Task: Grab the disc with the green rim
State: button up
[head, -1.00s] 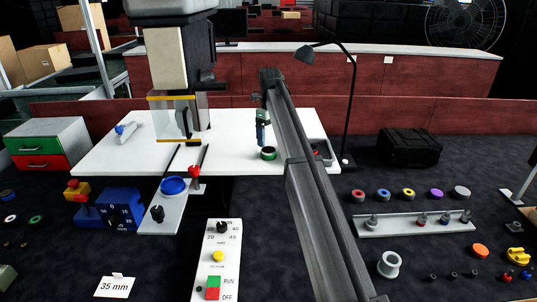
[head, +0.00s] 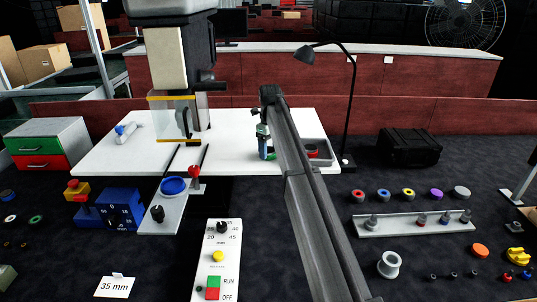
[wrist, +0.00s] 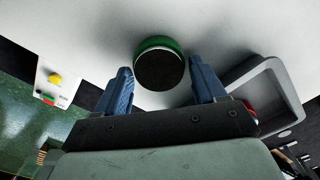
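The disc with the green rim (wrist: 160,66) stands on the white table. In the wrist view it has a dark face and a green edge, and it lies between the tips of my two blue fingers. My gripper (wrist: 160,76) is open, with a gap between the disc and each finger. In the head view my gripper (head: 265,150) is low over the table at the disc, which is mostly hidden behind the fingers; only a bit of green shows. I cannot tell whether the fingertips touch the table.
A grey tray (head: 327,160) with a red item sits close to the right of my gripper; its rim also shows in the wrist view (wrist: 284,82). A white-bodied machine (head: 166,58) stands to the left. The white table (head: 110,155) between is largely clear.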

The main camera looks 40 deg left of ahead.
jog(key=c, duration=0.7)
jog(key=shift+c, duration=0.4)
jog(key=shift+r, duration=0.2)
